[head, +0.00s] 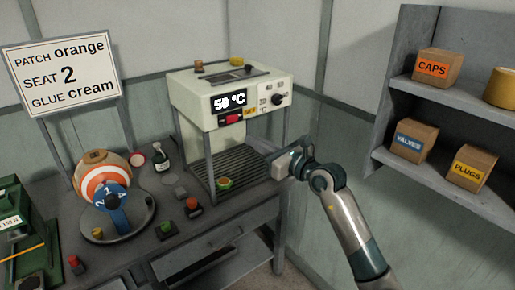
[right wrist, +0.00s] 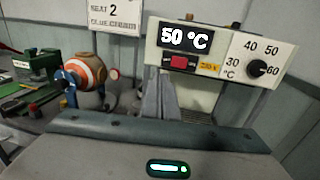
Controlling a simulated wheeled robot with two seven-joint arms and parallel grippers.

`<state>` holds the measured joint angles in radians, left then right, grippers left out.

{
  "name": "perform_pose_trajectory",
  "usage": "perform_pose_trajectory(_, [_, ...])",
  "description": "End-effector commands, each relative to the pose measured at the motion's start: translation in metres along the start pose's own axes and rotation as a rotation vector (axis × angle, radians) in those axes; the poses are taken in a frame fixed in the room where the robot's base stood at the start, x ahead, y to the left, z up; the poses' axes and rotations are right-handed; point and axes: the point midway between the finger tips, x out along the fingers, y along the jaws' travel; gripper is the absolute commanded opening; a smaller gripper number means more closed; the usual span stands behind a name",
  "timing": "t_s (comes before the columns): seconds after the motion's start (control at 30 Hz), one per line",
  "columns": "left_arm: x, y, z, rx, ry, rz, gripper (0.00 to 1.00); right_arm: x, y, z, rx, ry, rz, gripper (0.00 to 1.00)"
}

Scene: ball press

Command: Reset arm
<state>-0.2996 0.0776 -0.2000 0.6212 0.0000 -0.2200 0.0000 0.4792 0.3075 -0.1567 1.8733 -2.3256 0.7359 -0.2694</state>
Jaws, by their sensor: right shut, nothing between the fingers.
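My right arm comes in from the lower right in the head view. Its gripper (head: 258,146) is at the right front side of the cream press (head: 192,98), at the height of the gap under its top housing. In the right wrist view the fingers (right wrist: 164,98) are together with nothing between them, pointing toward the press. The press display reads 50 °C, with a red switch (right wrist: 180,62) and a dial (right wrist: 257,68) beside it. My left gripper is in neither view.
An orange-and-white ball (head: 92,172) sits on a stand with a blue numbered dial (head: 112,198) at left. A dark bottle (head: 161,158) and red and green buttons (head: 193,203) are on the bench. Shelves with boxes (head: 415,140) stand at right.

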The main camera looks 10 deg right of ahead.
Motion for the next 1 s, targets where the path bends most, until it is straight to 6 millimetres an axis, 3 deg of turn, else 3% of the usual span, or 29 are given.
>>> perform_pose_trajectory(0.2, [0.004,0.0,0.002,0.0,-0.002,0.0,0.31,-0.012,0.004,0.0,0.0,0.0,0.0,0.0])
perform_pose_trajectory(0.67, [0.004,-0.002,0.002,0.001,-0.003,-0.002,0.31,-0.011,0.005,-0.007,0.025,0.003,0.007,0.0])
perform_pose_trajectory(0.77, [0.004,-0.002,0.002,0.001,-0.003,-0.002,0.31,-0.009,0.008,-0.024,0.092,0.011,0.026,0.0])
perform_pose_trajectory(0.87, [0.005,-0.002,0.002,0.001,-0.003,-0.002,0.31,-0.006,0.012,-0.054,0.214,0.021,0.053,0.0])
perform_pose_trajectory(1.0, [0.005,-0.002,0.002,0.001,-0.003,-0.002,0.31,-0.005,0.018,-0.116,0.485,0.035,0.082,0.0])
